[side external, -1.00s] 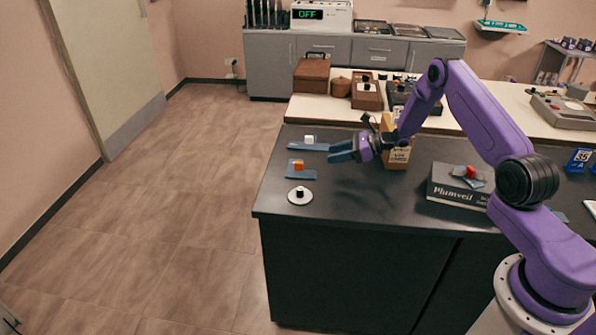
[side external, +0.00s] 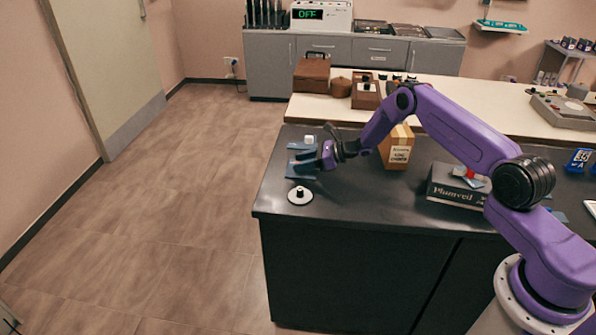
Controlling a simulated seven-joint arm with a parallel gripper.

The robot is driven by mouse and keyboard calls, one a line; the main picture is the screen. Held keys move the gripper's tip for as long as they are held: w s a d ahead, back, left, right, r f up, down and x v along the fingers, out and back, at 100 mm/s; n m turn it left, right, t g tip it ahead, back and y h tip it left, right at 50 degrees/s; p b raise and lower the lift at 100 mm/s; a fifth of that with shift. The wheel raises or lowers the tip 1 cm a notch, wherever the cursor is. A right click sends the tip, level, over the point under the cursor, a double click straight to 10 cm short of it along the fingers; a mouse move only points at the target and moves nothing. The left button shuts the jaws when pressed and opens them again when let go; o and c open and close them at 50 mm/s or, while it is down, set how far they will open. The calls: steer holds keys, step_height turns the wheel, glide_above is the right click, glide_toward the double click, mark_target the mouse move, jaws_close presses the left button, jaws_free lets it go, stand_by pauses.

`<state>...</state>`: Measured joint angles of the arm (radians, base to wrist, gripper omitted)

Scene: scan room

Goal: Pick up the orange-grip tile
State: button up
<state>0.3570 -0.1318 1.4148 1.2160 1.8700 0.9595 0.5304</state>
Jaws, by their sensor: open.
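The orange-grip tile (side external: 293,173) lies flat near the left end of the dark counter. Only part of its blue-grey plate shows; its orange grip is hidden behind my fingers. My gripper (side external: 301,162) is open, with its fingers pointing left over the tile. I cannot tell whether the fingers touch the grip or how high above the plate they are.
A white-grip tile (side external: 309,140) lies just behind, and a white disc with a black knob (side external: 300,196) lies in front. A cardboard box (side external: 398,150) stands right of my gripper. A red-grip tile (side external: 470,175) rests on the Plumveil box (side external: 455,190). The counter's front middle (side external: 370,205) is clear.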

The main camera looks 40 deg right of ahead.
steer(key=shift+w+a, duration=0.1)
jaws_close()
steer(key=shift+r, duration=0.1)
